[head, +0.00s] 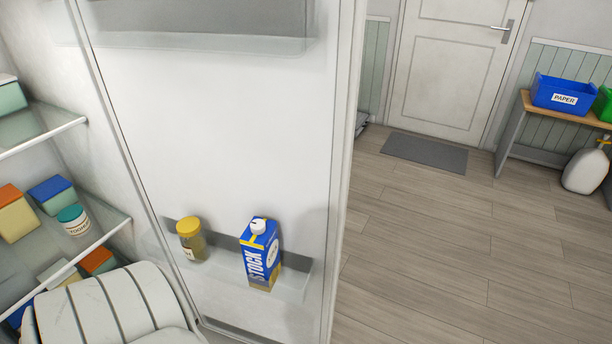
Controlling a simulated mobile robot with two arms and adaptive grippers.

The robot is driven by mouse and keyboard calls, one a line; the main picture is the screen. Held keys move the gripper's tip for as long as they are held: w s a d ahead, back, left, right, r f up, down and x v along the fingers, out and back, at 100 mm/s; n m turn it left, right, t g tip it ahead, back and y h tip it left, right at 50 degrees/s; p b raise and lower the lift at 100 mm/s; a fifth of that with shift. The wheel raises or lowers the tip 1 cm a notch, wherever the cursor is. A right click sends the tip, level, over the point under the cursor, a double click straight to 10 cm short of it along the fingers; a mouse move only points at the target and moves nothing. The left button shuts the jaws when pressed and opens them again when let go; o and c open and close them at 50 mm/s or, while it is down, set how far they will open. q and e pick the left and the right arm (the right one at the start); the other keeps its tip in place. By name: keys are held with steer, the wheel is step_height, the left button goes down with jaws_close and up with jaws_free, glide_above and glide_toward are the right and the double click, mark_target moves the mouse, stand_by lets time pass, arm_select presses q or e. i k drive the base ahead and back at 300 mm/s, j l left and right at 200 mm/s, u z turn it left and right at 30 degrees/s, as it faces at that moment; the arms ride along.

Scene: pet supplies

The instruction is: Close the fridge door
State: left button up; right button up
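The fridge door (230,135) stands open in the head view, its inner face turned toward me and its free edge near the middle of the picture. A door shelf (295,285) low on it holds a jar with a yellow lid (191,241) and a blue stock carton (260,255). The fridge interior (60,130) shows at the left. A striped white part of my own arm fills the lower left corner. Neither gripper shows, so their places relative to the door are hidden.
Glass shelves (85,235) at left hold boxes and a tub (73,219). Wooden floor (450,240) lies clear right of the door. Farther back are a room door (450,65), a grey mat (425,151), and a bench (545,108) with a blue paper bin (563,95).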

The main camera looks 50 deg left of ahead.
mark_target(224, 113)
steer(key=i+l+u, duration=0.5)
steer(key=i+l, duration=0.45)
steer(key=i, duration=0.15)
steer(key=i+u, duration=0.25)
steer(key=u, duration=0.2)
steer(key=i+l+u, duration=0.1)
steer(key=i+u, duration=0.15)
steer(key=u, duration=0.2)
steer(key=i+l+u, duration=0.15)
steer(key=u, duration=0.35)
steer(key=i+l+u, duration=0.3)
steer(key=u, duration=0.15)
steer(key=i+l+u, duration=0.15)
steer(key=u, duration=0.3)
steer(key=i+l+u, duration=0.15)
steer(key=u, duration=0.35)
steer(key=i+l+u, duration=0.1)
steer(key=l+u, duration=0.15)
steer(key=u, duration=0.2)
steer(key=l+u, duration=0.2)
steer(key=u, duration=0.25)
